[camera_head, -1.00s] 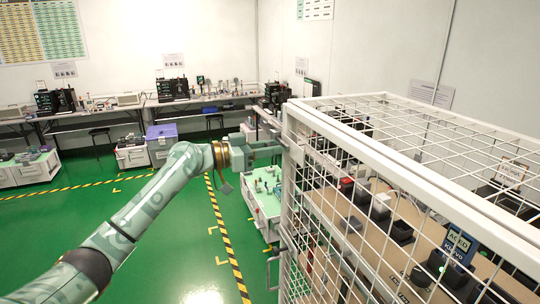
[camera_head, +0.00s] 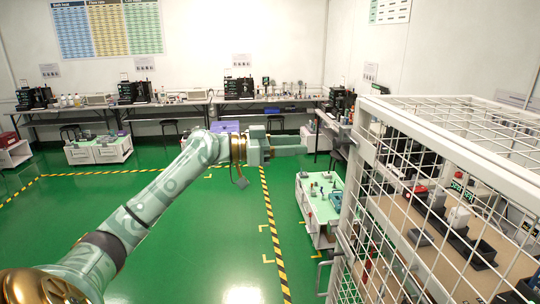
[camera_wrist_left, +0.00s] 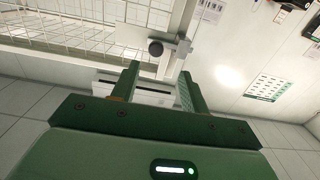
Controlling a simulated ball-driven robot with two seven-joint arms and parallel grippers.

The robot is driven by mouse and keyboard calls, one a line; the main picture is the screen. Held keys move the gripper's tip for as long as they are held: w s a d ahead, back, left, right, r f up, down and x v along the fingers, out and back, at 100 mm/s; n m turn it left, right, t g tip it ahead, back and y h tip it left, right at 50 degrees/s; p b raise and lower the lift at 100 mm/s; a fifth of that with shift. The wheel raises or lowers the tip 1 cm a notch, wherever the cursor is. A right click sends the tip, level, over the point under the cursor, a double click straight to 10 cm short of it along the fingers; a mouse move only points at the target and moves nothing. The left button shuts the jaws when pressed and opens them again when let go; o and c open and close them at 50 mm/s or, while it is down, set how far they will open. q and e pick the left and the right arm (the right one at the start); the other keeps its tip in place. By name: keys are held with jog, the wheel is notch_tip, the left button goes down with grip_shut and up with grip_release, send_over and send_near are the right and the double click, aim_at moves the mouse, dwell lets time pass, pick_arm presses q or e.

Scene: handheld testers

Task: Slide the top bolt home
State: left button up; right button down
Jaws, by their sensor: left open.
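The top bolt (camera_head: 343,129) is a small pale fitting at the upper front corner of a white mesh cage (camera_head: 372,150). In the left wrist view, a round dark knob (camera_wrist_left: 156,48) and a pale bracket (camera_wrist_left: 181,46) show beside the white post, ahead of the fingertips. My left gripper (camera_head: 300,145) is open and empty, to the left of the cage corner with a visible gap. Its two fingers (camera_wrist_left: 160,85) also show in the left wrist view, apart, with the knob beyond them and not between them. I cannot tell how far the bolt is slid. My right gripper is not in view.
A dark handle (camera_head: 327,262) sits lower on the cage front. Inside the cage, a wooden bench (camera_head: 440,265) carries dark devices. Green floor (camera_head: 200,240) left of the cage is open, with yellow-black tape.

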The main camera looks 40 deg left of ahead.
pick_arm(q)
jog(key=b+v, duration=0.1)
jog(key=v, duration=0.4)
jog(key=shift+s+a, duration=0.3)
